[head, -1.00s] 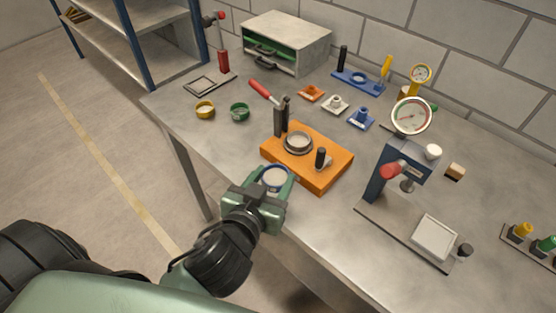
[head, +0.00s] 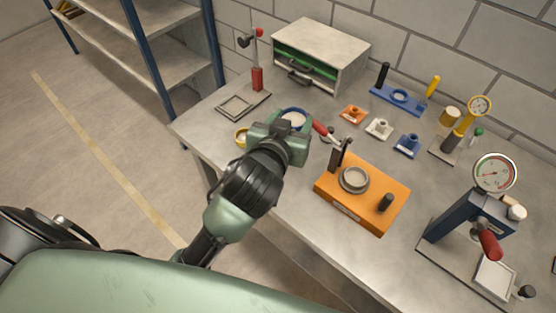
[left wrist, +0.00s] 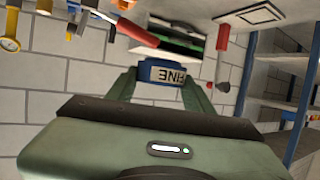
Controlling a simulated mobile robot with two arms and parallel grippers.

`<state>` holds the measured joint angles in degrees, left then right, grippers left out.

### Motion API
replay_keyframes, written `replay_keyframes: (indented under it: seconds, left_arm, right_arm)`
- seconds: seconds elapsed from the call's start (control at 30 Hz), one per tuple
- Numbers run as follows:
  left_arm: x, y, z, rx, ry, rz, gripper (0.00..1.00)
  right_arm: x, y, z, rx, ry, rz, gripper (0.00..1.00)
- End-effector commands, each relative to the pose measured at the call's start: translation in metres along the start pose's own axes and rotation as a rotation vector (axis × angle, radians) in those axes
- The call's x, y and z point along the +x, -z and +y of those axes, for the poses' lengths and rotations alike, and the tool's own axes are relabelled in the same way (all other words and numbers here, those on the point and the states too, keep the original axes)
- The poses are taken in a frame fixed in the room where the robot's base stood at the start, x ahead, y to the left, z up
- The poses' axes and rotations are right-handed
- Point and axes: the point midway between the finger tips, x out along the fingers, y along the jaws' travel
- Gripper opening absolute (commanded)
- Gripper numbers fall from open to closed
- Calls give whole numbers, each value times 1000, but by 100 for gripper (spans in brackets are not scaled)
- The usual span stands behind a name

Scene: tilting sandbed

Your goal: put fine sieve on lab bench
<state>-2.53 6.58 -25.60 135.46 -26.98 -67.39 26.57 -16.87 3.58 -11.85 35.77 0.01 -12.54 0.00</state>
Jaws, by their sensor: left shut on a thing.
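The fine sieve (head: 293,115) is a small blue ring with a pale mesh. In the left wrist view its blue side (left wrist: 158,74) carries a label reading FINE, upside down. My left gripper (head: 290,126) is shut on it, one finger on each side. I cannot tell the exact gap to the bench top. My right gripper is not in view.
An orange fixture (head: 372,203) with a red-handled clamp stands to the right. A square-framed plate (head: 243,103) and a cabinet (head: 320,55) are behind. A gauge press (head: 470,220) stands at right.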

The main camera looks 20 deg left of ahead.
Motion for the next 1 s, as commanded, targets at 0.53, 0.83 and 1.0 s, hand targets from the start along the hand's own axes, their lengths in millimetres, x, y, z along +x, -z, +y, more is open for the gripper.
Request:
replay_keyframes:
  seconds: [0.53,0.83,1.0]
  left_arm:
    - [46,-129,0,5,0,-7,11]
    - [56,-158,0,4,-1,-5,11]
    - [64,-179,0,2,-1,-3,11]
  right_arm:
    - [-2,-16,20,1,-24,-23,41]
    - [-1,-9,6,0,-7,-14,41]
    - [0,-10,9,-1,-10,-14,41]
